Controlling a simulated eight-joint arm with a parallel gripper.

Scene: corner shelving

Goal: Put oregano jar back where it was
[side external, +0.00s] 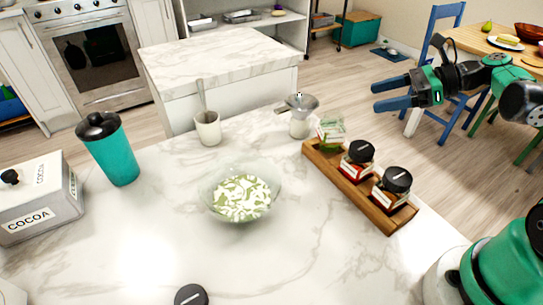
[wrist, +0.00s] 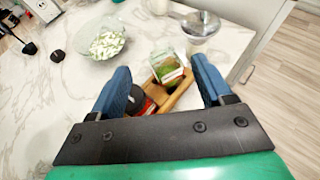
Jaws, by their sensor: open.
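A clear jar with green contents (side external: 331,131) stands at the far end of the wooden rack (side external: 323,168). I see no black lid on it, and its label is too small to read, so I cannot confirm it is the oregano. My gripper (side external: 374,96) is open and empty, to the right of the rack and above counter height in the side view. In the wrist view the green jar (wrist: 167,68) shows between the blue fingers (wrist: 160,66), apart from them. Two jars with black lids and red labels (side external: 359,158) (side external: 391,188) stand in the rack's nearer part.
A black lid (side external: 191,295) shows at the bottom picture edge; what lies under it is cut off. A glass bowl (side external: 242,194), white mug (side external: 208,128), metal pot (side external: 300,116), teal tumbler (side external: 110,150) and cocoa box (side external: 42,195) stand on the marble counter. A blue chair (side external: 440,75) is beyond.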

